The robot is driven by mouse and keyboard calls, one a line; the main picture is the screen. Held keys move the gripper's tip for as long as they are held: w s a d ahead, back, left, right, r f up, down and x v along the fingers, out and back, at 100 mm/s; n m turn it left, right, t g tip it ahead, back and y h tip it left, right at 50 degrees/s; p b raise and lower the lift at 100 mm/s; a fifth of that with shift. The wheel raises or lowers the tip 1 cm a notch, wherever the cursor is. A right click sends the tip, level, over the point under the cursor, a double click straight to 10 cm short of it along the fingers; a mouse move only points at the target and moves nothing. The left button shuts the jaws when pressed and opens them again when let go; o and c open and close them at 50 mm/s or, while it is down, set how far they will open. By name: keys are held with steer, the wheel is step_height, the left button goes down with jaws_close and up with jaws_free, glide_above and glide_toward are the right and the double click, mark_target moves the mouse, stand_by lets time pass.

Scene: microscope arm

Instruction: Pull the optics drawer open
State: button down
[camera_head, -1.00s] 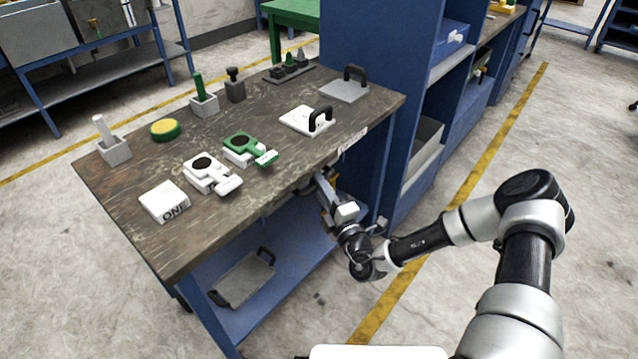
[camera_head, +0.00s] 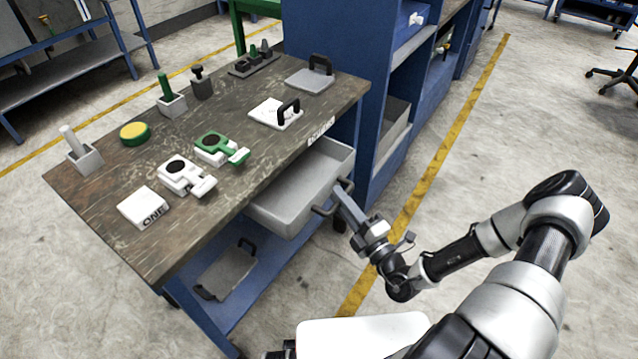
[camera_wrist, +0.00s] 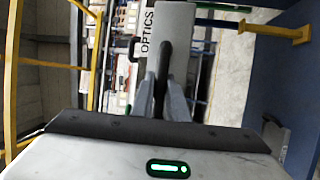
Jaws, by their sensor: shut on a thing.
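The optics drawer (camera_head: 290,195) is a grey tray under the right end of the worktop. It stands pulled out from the bench, and its inside shows empty. In the head view the fingertips are partly hidden at the handle.
The wooden bench (camera_head: 90,200) holds white and green devices, a white block (camera_head: 145,207) and holders. A blue cabinet (camera_head: 330,60) stands close to the right of the drawer. A grey handled plate (camera_head: 225,275) lies on the lower shelf. The floor in front is open.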

steer(key=s+d, duration=0.2)
steer(key=shift+d, duration=0.4)
steer(key=c, duration=1.7)
jaws_free()
steer(key=shift+s, duration=0.1)
steer(key=v, duration=1.7)
steer(key=shift+s+d+p, duration=0.1)
steer(key=shift+p, duration=0.25)
